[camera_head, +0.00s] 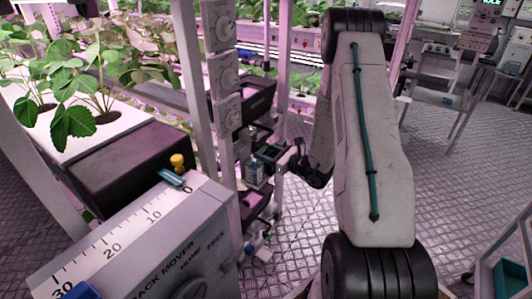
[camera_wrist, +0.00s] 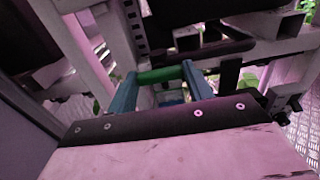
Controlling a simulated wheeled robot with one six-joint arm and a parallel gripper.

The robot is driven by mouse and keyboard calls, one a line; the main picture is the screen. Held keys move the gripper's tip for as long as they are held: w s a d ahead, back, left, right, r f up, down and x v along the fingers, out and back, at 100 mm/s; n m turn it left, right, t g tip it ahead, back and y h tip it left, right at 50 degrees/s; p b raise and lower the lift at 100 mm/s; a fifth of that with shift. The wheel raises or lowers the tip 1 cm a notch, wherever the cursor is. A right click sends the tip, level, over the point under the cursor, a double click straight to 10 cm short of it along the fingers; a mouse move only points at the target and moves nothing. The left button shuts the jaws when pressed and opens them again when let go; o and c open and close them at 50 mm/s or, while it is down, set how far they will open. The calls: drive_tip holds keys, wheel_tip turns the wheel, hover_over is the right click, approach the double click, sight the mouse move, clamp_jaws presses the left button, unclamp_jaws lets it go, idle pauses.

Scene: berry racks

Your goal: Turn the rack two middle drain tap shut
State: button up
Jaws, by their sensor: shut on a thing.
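My gripper (camera_wrist: 160,80) shows in the wrist view as two blue fingers reaching away from a dark plate. A green bar (camera_wrist: 158,74), seemingly the drain tap's handle, lies crosswise between the fingertips, and the gripper is shut on it. The handle lies roughly level in the wrist view. The tap's body and its pipe are mostly hidden behind the fingers. In the head view my arm reaches toward the lower part of the rack, and its links hide much of that area; I cannot make out the tap clearly there.
A white rack post (camera_head: 222,70) with several round dials stands left of my arm. A rack mover box (camera_head: 150,245) with a scale fills the lower left. Leafy plants (camera_head: 85,85) grow in a white channel.

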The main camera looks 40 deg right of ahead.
idle(0.4)
drive_tip(key=o, duration=1)
drive_tip(key=v, duration=0.8)
